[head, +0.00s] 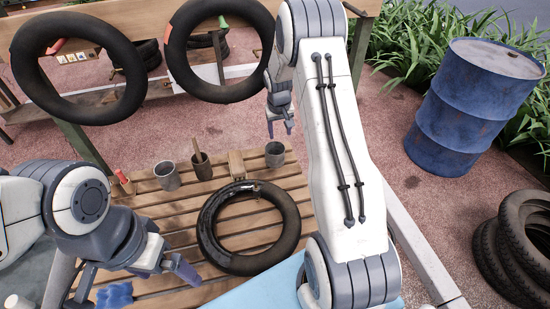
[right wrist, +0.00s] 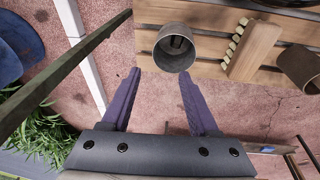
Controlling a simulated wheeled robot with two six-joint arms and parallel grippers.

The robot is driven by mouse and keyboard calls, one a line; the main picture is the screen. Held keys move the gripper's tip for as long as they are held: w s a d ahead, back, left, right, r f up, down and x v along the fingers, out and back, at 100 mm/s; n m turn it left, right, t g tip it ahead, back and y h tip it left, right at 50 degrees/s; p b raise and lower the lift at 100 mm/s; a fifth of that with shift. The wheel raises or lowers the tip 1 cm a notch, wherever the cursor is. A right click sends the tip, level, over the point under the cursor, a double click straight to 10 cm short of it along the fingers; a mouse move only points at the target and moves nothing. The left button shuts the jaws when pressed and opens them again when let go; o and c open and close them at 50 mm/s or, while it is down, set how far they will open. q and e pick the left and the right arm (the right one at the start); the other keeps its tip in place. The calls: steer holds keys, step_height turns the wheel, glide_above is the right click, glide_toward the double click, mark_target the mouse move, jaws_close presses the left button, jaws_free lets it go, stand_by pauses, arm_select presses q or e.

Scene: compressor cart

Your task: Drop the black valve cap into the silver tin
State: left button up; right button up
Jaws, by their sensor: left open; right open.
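A grey metal tin (head: 274,154) stands at the back right of the slatted wooden table; it also shows in the right wrist view (right wrist: 163,57). Small dark shapes show inside it; I cannot tell whether one is the black valve cap. A similar grey tin (head: 167,177) stands further left; I cannot tell which is the silver tin. My right gripper (head: 280,128) is open and empty, above the back right tin, whose mouth shows just beyond the fingertips in the right wrist view (right wrist: 160,75). My left gripper (head: 180,265) is open over the table's front left, partly hidden.
A black tyre (head: 209,238) lies on the table (head: 183,201). A brown pot (head: 202,168) with a stick and a wooden block (head: 236,164) stand between the tins; the block has several pale pegs in the right wrist view. A blue sponge (head: 114,295) lies front left.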

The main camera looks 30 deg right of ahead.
steer(key=b+v, duration=0.1)
steer(key=v, duration=0.8)
steer(key=shift+r, duration=0.3)
steer(key=shift+s+a, duration=0.1)
steer(key=shift+s, duration=0.05)
steer(key=s+a+r+n+y, duration=0.1)
steer(key=s+a+r+n, duration=0.15)
steer(key=a, duration=0.45)
steer(key=s+a+r+n, duration=0.1)
steer(key=s+a, duration=0.3)
steer(key=a, duration=0.3)
steer(key=s+a+r+n+y, duration=0.1)
steer(key=s+a, duration=0.2)
steer(key=a, duration=0.4)
steer(key=s+a+n+g, duration=0.1)
steer(key=s+a+n, duration=0.2)
steer(key=s, duration=0.9)
steer(key=s+a+n, duration=0.3)
steer(key=s+a, duration=0.3)
steer(key=s, duration=0.5)
steer(key=shift+s+a+g+y, duration=0.3)
steer(key=shift+s+a+g, duration=0.05)
steer(key=shift+s+g, duration=0.05)
